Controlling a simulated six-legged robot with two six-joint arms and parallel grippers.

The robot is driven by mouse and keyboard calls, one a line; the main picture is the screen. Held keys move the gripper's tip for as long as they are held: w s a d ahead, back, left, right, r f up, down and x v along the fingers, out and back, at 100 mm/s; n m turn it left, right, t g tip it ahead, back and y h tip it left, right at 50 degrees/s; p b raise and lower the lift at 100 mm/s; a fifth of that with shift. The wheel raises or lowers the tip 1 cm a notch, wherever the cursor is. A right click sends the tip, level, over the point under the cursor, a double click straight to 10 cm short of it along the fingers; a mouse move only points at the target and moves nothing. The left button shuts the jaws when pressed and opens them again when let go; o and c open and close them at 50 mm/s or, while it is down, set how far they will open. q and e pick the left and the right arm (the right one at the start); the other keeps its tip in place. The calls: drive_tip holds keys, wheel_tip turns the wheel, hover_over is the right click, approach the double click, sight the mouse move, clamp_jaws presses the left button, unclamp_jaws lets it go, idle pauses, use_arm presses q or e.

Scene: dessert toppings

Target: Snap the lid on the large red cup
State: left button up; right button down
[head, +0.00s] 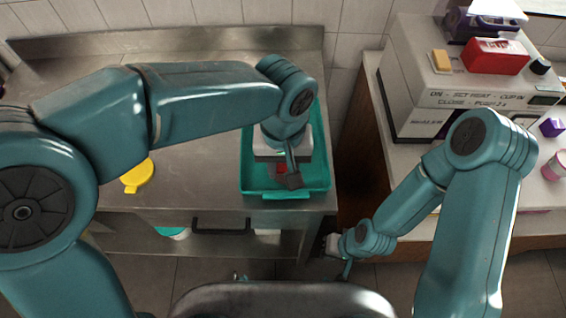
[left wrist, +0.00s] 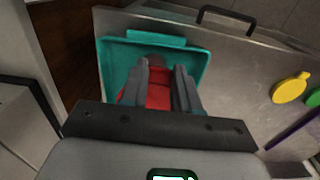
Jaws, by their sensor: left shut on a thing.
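The large red cup (head: 281,168) is in the teal tray; only a small part shows past my left gripper in the head view. My left gripper (head: 284,178) reaches down into the tray and is shut on the cup. In the left wrist view the red cup (left wrist: 158,92) sits between the two grey fingers of the left gripper (left wrist: 159,85). A yellow round lid with a tab (head: 137,176) lies flat on the steel table, left of the tray and apart from the cup. My right gripper (head: 345,262) hangs low right of the table; its fingers are too small to read.
The teal tray (head: 243,178) stands at the table's right end. The steel table (head: 200,178) is bare between lid and tray. A purple stick (left wrist: 290,132) and a green thing (left wrist: 314,98) show in the wrist view. A white counter with boxes (head: 410,75) stands right, across a gap.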

use_arm(q)
drive_tip(key=shift+f, duration=0.25)
idle(0.3)
drive_tip(key=o, duration=1.7)
drive_tip(key=shift+c, duration=0.2)
drive_tip(key=shift+r, duration=0.1)
drive_tip(key=shift+r+p, duration=2.25)
drive_tip(key=shift+r, duration=0.7)
clamp_jaws()
